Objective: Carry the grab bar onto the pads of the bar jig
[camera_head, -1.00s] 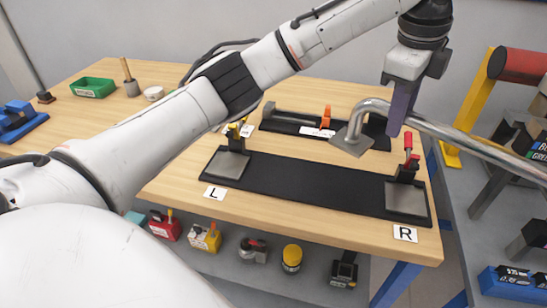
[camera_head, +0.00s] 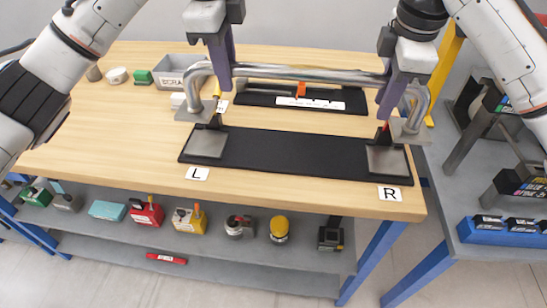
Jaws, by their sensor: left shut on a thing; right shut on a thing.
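The grab bar (camera_head: 305,73) is a shiny steel tube with bent ends and flat end plates. It is held level above the back part of the bar jig (camera_head: 290,152), a black base with a grey pad at each end, the left pad (camera_head: 207,143) by label L and the right pad (camera_head: 388,160) by label R. My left gripper (camera_head: 222,80) is shut on the bar near its left bend. My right gripper (camera_head: 387,105) is shut on it near its right bend. The bar's end plates hang above and behind the pads, apart from them as far as I can tell.
A second black fixture with an orange clamp (camera_head: 300,91) lies behind the jig. A grey scrap bin (camera_head: 178,70) stands at the back left. Clamps with upright handles stand at the pads' back edges. The left part of the wooden table (camera_head: 120,130) is clear.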

